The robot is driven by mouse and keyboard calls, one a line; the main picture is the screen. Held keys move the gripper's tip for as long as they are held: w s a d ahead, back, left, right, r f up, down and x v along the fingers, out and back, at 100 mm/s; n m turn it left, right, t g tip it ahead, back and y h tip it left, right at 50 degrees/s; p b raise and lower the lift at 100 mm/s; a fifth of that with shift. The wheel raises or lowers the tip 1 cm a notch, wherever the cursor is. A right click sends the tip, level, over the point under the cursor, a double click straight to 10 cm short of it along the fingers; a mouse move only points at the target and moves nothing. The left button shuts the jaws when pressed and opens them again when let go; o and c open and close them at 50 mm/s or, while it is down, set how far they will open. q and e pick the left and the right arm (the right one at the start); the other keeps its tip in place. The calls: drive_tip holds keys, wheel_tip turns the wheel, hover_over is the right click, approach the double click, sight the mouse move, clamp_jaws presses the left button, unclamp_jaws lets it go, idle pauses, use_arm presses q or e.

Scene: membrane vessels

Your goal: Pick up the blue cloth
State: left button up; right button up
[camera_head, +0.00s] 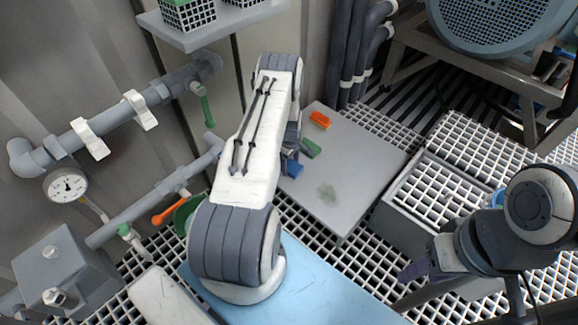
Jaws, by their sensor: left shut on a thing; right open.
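The blue cloth (293,168) shows as a small blue patch at the left edge of the grey table, partly hidden by my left arm. My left gripper (289,155) is at the cloth, mostly hidden behind the white forearm, and is shut on it. I cannot tell whether the cloth is clear of the tabletop. My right gripper (413,272) is open, low at the right beside the grating-topped box, away from the table.
The grey table (365,160) also holds an orange item (320,120), a green item (311,149) and a dark greenish smudge (328,193). A grating-topped box (408,215) stands right of it. Pipes, a gauge (66,186) and an orange-handled valve (169,212) line the left wall.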

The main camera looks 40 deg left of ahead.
sight(293, 167)
use_arm(q)
drive_tip(key=shift+r, duration=0.1)
drive_tip(key=r+p, duration=0.2)
drive_tip(key=d+r+p, duration=0.1)
drive_tip(key=r+p, duration=0.1)
drive_tip(key=r, duration=0.1)
drive_tip(key=shift+w+r, duration=0.1)
drive_tip(key=shift+w, duration=0.05)
drive_tip(key=w+d+r+p, duration=0.2)
drive_tip(key=d+r+p, duration=0.2)
drive_tip(key=d, duration=0.6)
drive_tip(key=shift+d+r, duration=0.2)
drive_tip(key=shift+r, duration=0.6)
drive_tip(key=shift+w, duration=0.1)
